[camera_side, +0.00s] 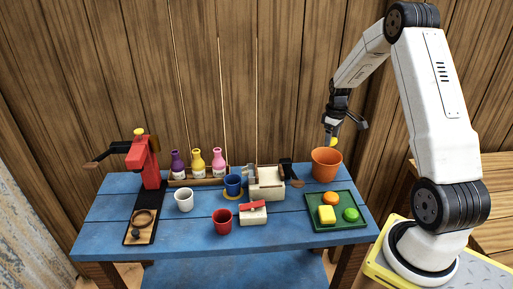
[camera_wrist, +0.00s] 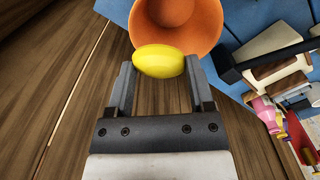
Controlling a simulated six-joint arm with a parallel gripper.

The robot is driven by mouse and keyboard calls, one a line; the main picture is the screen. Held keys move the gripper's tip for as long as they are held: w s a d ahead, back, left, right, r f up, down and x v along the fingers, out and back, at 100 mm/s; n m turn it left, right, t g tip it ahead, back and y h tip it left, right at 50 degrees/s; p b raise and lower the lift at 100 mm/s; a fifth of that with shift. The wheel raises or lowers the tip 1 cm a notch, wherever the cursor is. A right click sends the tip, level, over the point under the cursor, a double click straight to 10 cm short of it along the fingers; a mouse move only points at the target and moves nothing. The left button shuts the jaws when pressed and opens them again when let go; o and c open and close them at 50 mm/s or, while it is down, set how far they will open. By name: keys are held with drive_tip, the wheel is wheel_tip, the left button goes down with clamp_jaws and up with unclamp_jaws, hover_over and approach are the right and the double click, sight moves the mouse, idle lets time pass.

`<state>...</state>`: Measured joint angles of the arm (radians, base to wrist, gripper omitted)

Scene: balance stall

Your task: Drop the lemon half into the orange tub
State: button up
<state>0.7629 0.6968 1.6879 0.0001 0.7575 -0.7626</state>
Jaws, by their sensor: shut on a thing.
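The yellow lemon half (camera_wrist: 158,61) is between the two fingertips of my gripper (camera_wrist: 160,75), which is shut on it. In the side view the lemon half (camera_side: 333,141) shows as a small yellow spot below my gripper (camera_side: 333,131). The orange tub (camera_side: 326,165) stands upright at the back right of the blue table. My gripper is above the tub's rim with the lemon half. In the wrist view the orange tub (camera_wrist: 205,18) lies just beyond the lemon half, which covers part of its rim. The bottom of the tub is partly hidden.
A green tray (camera_side: 323,224) with orange, yellow and green pieces lies in front of the tub. A cream box (camera_side: 267,184) is left of it. Cups, several bottles (camera_side: 198,161) and a red press (camera_side: 144,163) stand further left on the blue table (camera_side: 190,243). A wooden wall is behind.

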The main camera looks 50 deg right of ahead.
drive_tip(key=shift+f, duration=2.15)
drive_tip(key=o, duration=1.2)
drive_tip(key=shift+r, duration=0.15)
drive_tip(key=shift+r, duration=3.8)
drive_tip(key=shift+a, duration=0.1)
